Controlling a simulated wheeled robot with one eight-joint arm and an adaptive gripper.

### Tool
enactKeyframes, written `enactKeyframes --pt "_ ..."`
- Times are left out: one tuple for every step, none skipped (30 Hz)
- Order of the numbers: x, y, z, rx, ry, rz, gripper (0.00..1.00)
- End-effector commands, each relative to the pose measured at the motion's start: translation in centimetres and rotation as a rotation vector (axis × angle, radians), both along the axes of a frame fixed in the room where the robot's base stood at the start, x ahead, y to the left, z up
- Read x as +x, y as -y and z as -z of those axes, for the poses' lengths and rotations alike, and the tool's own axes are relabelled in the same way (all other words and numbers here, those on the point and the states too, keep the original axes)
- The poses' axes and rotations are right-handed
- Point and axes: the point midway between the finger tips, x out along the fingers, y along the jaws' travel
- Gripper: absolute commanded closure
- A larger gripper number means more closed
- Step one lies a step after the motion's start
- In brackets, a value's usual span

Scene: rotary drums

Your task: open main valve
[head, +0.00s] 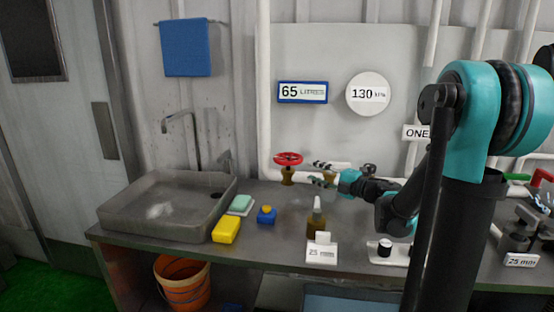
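A red hand wheel on a brass valve body (288,158) sits at the back of the counter, on the white pipe by the wall. It may be the main valve; no label on it can be read. My gripper (313,172) is just to the right of the wheel, with its fingers pointing left toward it. The fingers are spread apart with nothing seen between them. A gap shows between the fingertips and the wheel in the picture, but the depth is hard to judge. A brass piece behind the fingers is partly hidden.
A sink (168,207) is on the left of the counter (270,240). A yellow sponge (226,230), blue item (266,214) and brown bottle (316,220) stand in front of the valve. Red and green handles (541,177) are far right.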

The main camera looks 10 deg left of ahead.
Motion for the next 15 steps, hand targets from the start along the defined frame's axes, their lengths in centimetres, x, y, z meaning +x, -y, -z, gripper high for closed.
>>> enactKeyframes --pt "0.3 -0.5 0.0 0.0 0.0 -0.004 0.64" --pt "0.5 -0.9 0.0 0.0 0.0 -0.004 0.64" --pt "0.9 -1.4 0.0 0.0 0.0 -0.004 0.64" --pt "1.1 -1.8 0.0 0.0 0.0 -0.005 0.64" --pt "1.4 -2.3 0.0 0.0 0.0 -0.006 0.64" --pt "1.9 -2.9 0.0 0.0 0.0 -0.005 0.64" --pt "2.2 -3.4 0.0 0.0 0.0 -0.006 0.64" --pt "2.5 -4.0 0.0 0.0 0.0 -0.006 0.64" --pt "3.0 -4.6 0.0 0.0 0.0 -0.006 0.64" --pt "3.3 -5.1 0.0 0.0 0.0 -0.007 0.64" --pt "3.6 -5.6 0.0 0.0 0.0 -0.006 0.64" --pt "4.1 -6.3 0.0 0.001 0.001 -0.006 0.64" --pt "4.4 -6.8 0.0 0.001 0.001 -0.006 0.64" --pt "4.8 -7.3 0.0 0.001 0.001 -0.005 0.64" --pt "5.2 -7.9 0.0 0.001 0.001 -0.006 0.64"
